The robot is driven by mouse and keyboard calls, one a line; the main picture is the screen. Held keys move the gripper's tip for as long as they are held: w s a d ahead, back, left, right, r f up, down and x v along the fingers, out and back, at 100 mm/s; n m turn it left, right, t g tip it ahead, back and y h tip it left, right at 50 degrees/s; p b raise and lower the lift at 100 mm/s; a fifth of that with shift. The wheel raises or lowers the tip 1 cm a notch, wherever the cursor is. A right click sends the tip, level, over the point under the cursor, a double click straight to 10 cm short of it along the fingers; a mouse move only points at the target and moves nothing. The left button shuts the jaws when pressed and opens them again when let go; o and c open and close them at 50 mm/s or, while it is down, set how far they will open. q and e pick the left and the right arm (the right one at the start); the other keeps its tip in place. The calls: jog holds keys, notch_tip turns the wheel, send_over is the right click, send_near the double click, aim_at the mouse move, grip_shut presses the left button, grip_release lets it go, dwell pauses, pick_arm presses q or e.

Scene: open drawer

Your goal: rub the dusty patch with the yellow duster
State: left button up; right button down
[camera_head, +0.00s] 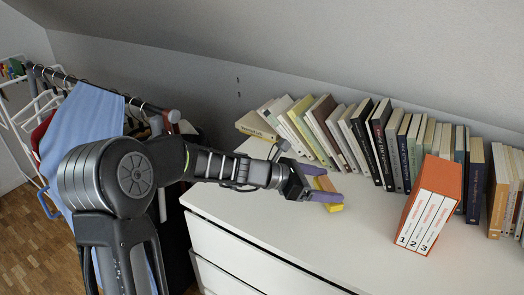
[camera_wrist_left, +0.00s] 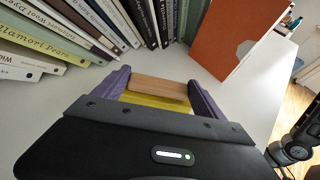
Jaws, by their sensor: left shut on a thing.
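The yellow duster (camera_head: 334,207) has a wooden-coloured back and a yellow lower part. My left gripper (camera_head: 325,190) is shut on it, with a purple finger on each side, at the white dresser top. In the left wrist view the duster's wooden back (camera_wrist_left: 158,90) and a strip of yellow show between the purple fingers (camera_wrist_left: 160,88). I cannot tell whether the duster touches the surface. No dusty patch can be made out on the dresser top (camera_head: 300,230). My right gripper is not in view.
A row of leaning books (camera_head: 385,145) stands along the back of the dresser. An orange slipcase (camera_head: 433,203) with numbered volumes stands right of my left gripper. The dresser top in front is clear. A clothes rack (camera_head: 85,85) with a blue garment stands at left.

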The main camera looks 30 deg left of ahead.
pick_arm(q)
jog(key=shift+r+p, duration=2.2)
jog(key=shift+r, duration=0.6)
